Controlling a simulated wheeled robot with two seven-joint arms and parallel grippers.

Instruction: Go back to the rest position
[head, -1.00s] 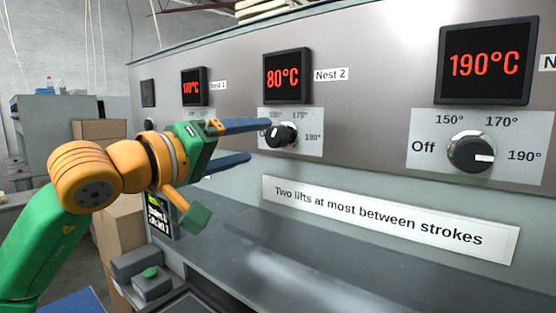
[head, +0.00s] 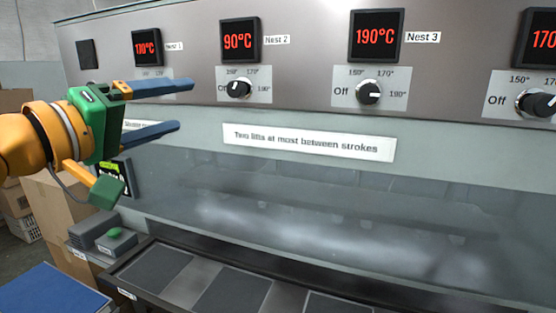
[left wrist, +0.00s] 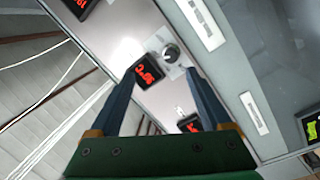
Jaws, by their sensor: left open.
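My left gripper (head: 184,106) is open and empty, its two blue fingers held apart in front of the panel at the left of the head view. It is left of and below the Nest 2 knob (head: 238,88), with a visible gap in the picture. The Nest 2 display (head: 240,40) reads 90°C. In the left wrist view the open fingers (left wrist: 152,78) frame a red-lit display (left wrist: 149,71) and a dark knob (left wrist: 171,53), with nothing between the fingertips. My right gripper is not in view.
The Nest 3 display (head: 377,36) reads 190°C above its knob (head: 368,92). A sign (head: 308,142) sits below the knobs. A small box with a green button (head: 115,234) stands at lower left, near cardboard boxes (head: 60,225) and a blue surface (head: 52,290).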

